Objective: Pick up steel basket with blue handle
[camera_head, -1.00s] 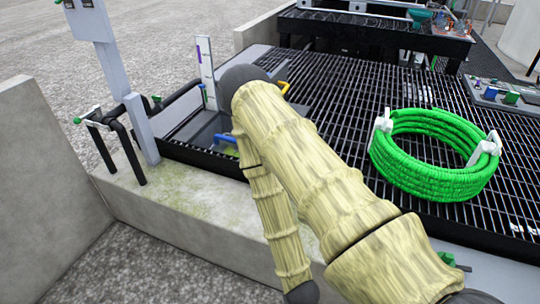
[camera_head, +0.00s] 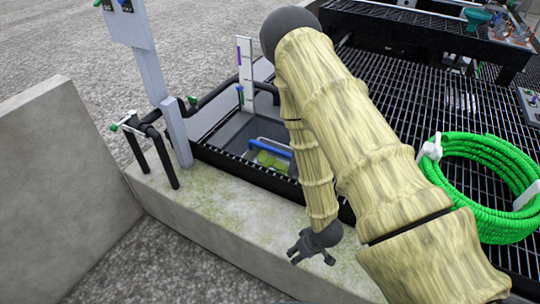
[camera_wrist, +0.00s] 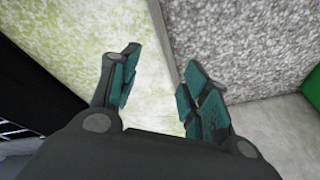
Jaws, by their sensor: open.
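The steel basket's blue handle (camera_head: 270,147) shows in the head view, inside the sunken tank at the near left corner of the grating. Something yellow-green lies just below the handle, and my arm is close to its right side. Most of the basket's body cannot be made out. My gripper (camera_head: 298,258) is open and empty over the concrete ledge, below and to the right of the handle. In the wrist view my gripper (camera_wrist: 157,98) shows two teal-padded fingers spread apart above the ledge edge, with no basket in sight.
A green coiled hose (camera_head: 487,185) lies on the black grating (camera_head: 420,95) at right. A grey post (camera_head: 160,95) and black pipes (camera_head: 150,145) stand left of the tank. A white gauge board (camera_head: 245,75) stands behind it. The concrete ledge (camera_head: 215,205) runs along the front.

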